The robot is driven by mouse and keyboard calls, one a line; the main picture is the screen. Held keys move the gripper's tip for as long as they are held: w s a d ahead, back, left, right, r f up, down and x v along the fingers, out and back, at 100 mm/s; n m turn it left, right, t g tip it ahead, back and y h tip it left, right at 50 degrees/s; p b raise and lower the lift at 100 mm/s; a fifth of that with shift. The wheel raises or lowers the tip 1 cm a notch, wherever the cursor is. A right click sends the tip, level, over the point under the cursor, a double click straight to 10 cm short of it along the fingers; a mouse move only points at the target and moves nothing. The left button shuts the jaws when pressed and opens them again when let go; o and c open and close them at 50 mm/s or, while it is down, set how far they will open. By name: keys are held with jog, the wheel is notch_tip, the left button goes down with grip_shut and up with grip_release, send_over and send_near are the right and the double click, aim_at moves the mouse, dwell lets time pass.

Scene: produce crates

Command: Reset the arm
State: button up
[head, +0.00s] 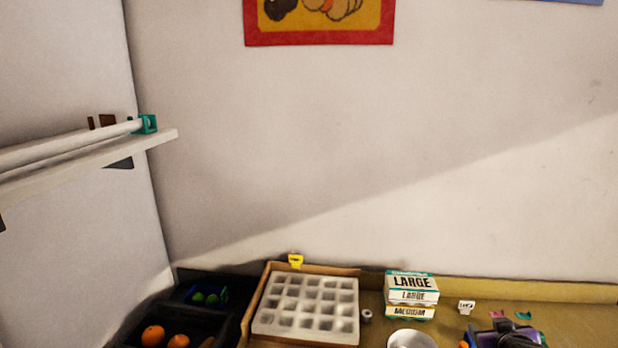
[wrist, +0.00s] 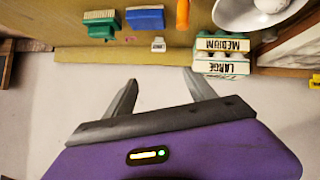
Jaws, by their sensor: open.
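My gripper (wrist: 160,76) is open in the wrist view, with its two grey fingers spread and nothing between them. The wrist picture is upside down, and the fingers stand over pale wall and the table's back edge. A purple and black part of my arm (head: 508,336) shows at the bottom right of the head view, cut off by the frame. No held object is visible.
Stacked egg cartons (head: 411,294) stand by the wall, beside a white bowl (head: 411,339). A tray with a pale grid insert (head: 262,292) and dark crates (head: 127,330) of produce lie left. Blue (wrist: 145,18) and green (wrist: 100,24) items lie on the table.

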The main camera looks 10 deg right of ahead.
jog(key=s+a+t+y, duration=0.1)
jog(key=s+a+y, duration=0.1)
jog(key=s+a, duration=0.7)
jog(key=s+a+r+n+t+y+b, duration=0.1)
jog(key=s+a, duration=0.9)
jog(key=s, duration=1)
jog(key=s+a+n+t+y+b, duration=0.1)
jog(key=s+a+t+y, duration=0.1)
jog(key=s+a, duration=0.8)
jog(key=s, duration=0.4)
jog(key=shift+s+r+t+y, duration=0.3)
jog(key=shift+r, duration=0.05)
